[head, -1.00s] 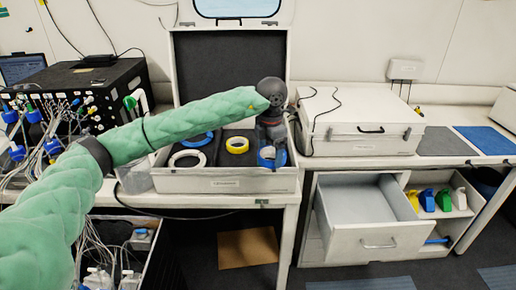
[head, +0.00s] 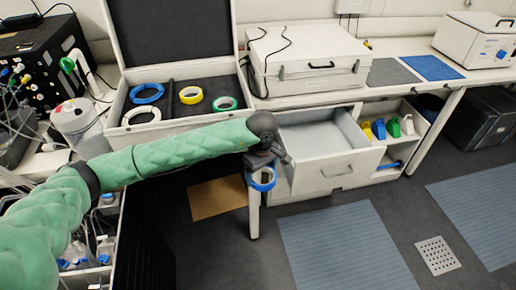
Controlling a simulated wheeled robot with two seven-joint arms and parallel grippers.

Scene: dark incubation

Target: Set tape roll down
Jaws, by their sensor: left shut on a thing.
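My left gripper (head: 262,165) is shut on a blue-edged tape roll (head: 262,180). It holds the roll in front of the bench, beside the left edge of the open drawer (head: 315,150). The drawer is pulled out and its visible floor looks empty. An open case (head: 190,122) on the bench holds a blue roll (head: 146,94), a white roll (head: 141,116), a yellow roll (head: 191,95) and a green roll (head: 224,103). My right gripper is not in view.
A closed white case (head: 308,60) stands right of the open one. A grey mat (head: 391,72) and a blue mat (head: 432,67) lie on the bench. Coloured bottles (head: 379,129) stand on the shelf right of the drawer. Brown cardboard (head: 217,196) lies on the floor below.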

